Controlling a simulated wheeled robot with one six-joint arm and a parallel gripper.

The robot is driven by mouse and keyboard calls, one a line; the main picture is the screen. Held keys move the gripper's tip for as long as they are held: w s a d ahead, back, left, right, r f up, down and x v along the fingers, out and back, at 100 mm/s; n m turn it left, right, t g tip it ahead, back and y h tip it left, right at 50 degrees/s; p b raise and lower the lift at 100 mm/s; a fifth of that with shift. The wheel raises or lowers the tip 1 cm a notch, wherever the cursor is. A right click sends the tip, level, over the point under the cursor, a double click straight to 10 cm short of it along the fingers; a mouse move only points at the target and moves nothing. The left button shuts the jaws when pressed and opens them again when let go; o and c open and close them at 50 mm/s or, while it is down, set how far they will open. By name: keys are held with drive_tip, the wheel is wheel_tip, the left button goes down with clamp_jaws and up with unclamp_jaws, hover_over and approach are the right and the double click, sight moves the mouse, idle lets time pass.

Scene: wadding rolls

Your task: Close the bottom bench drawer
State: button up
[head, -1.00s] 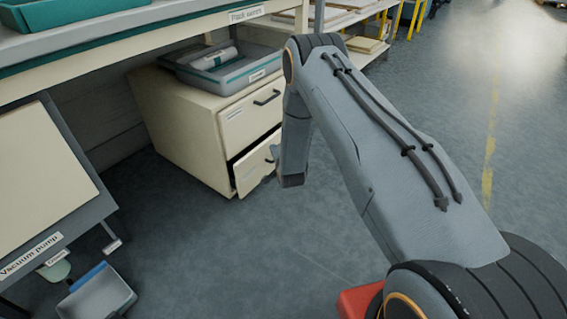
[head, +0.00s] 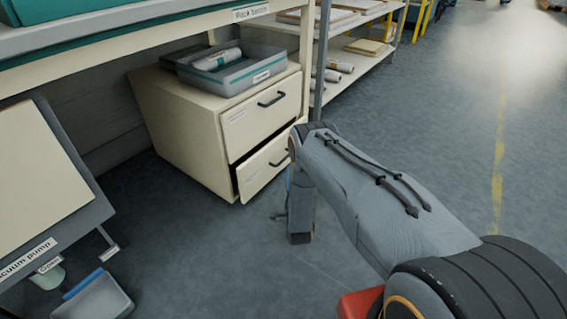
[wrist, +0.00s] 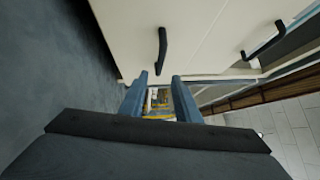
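The cream bench cabinet has two drawers. The bottom drawer (head: 254,178) stands slightly open, with a dark gap along its top and left edge; its black handle (head: 279,161) is visible. The top drawer (head: 250,118) looks shut. In the wrist view the bottom drawer front (wrist: 120,30) is close ahead, beside the floor, with its handle (wrist: 162,50) just beyond the fingers. My gripper (wrist: 160,78) has its two blue fingers apart with nothing between them. In the head view the gripper is mostly hidden by my arm, low in front of the drawer.
A grey tray (head: 232,72) with a white roll sits on the cabinet. A shelf rack (head: 345,78) with rolls stands behind it. The vacuum pump unit (head: 40,200) and an open bin (head: 95,298) are at left. The floor between them and the cabinet is clear.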

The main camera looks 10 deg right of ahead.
drive_tip(key=w+r+b, duration=0.1)
drive_tip(key=w+b, duration=0.2)
drive_tip(key=w, duration=0.4)
drive_tip(key=shift+w+a, duration=0.15)
drive_tip(key=shift+w, duration=0.1)
clamp_jaws()
